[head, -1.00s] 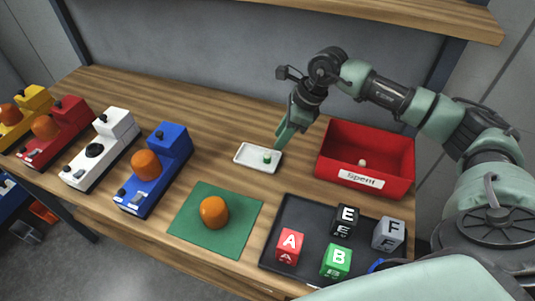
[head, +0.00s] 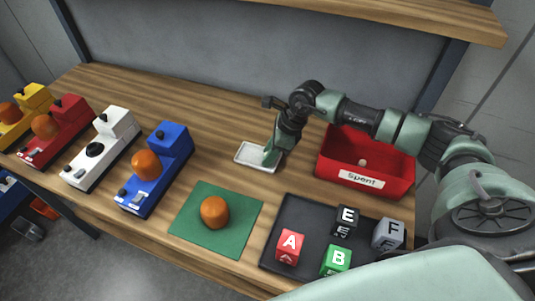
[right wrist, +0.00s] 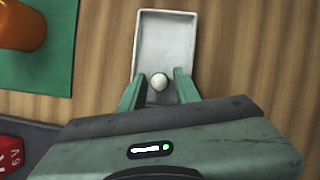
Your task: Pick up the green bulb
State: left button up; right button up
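The white tray (head: 245,154) lies on the wooden bench, left of the red bin; it also shows in the right wrist view (right wrist: 162,40). A small bulb (right wrist: 159,82) stands at the near end of the tray. My right gripper (head: 268,160) is low over the tray and hides the bulb in the head view. In the right wrist view its two fingers (right wrist: 158,90) are apart, one on each side of the bulb, with a gap on both sides. My left gripper is out of view.
The red bin (head: 365,180) marked "Spent" holds a pale bulb (head: 362,162). A dark tray (head: 300,215) holds lettered cubes. An orange dome (head: 215,212) sits on a green mat (head: 190,230). Several coloured lamp units, including a blue one (head: 168,165), stand on the left.

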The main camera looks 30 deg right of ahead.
jog(key=shift+s+r, duration=0.1)
grip_shut()
jog(key=shift+r, duration=0.55)
notch_tip(320, 180, up, 19)
jog(key=b, duration=0.4)
